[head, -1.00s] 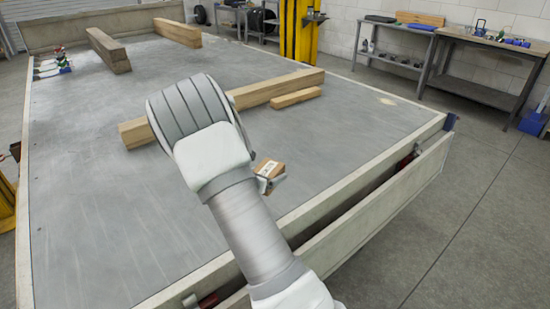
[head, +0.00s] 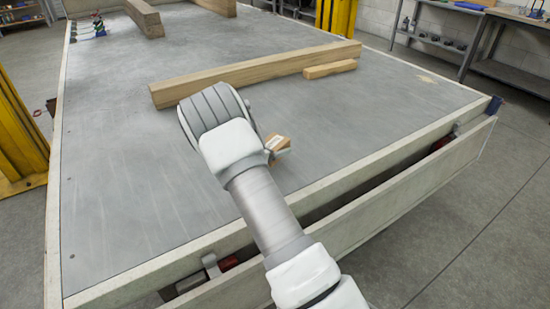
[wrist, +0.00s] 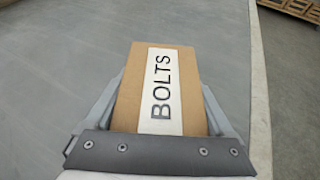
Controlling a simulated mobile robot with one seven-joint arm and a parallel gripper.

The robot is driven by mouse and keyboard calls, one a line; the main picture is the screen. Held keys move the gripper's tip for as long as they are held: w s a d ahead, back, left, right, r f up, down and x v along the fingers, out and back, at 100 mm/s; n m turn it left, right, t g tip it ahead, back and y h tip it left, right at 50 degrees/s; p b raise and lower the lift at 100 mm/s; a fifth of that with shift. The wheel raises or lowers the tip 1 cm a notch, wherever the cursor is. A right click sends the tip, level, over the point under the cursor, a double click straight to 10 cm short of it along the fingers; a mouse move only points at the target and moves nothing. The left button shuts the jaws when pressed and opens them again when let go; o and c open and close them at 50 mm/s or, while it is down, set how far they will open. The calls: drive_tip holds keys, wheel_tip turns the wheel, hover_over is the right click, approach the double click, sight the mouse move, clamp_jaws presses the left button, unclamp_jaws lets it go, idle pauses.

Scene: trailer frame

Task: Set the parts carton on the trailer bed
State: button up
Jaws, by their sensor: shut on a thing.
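The parts carton is a small brown box with a white label reading BOLTS, seen large in the wrist view (wrist: 190,65) and small in the head view (head: 279,142). My gripper (wrist: 163,100) is shut on it, one finger along each side. In the head view my arm hides most of the gripper. The trailer bed (head: 130,185) is a wide grey deck with a pale raised rim. The carton appears over the deck near its front right part. I cannot tell whether its underside touches the deck.
A long wooden beam (head: 250,72) and a shorter block (head: 330,68) lie on the deck beyond my gripper. More beams (head: 144,18) lie farther back. A lowered side board (head: 400,195) runs along the near edge. The deck's left part is clear.

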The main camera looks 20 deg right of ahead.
drive_tip(key=shift+w+a+f, duration=0.15)
drive_tip(key=shift+w, duration=0.05)
drive_tip(key=shift+f+b, duration=0.55)
drive_tip(key=shift+f, duration=1.4)
drive_tip(key=shift+f, duration=0.2)
drive_tip(key=o, duration=1.4)
drive_tip(key=shift+o, duration=0.2)
drive_tip(key=shift+r, duration=0.1)
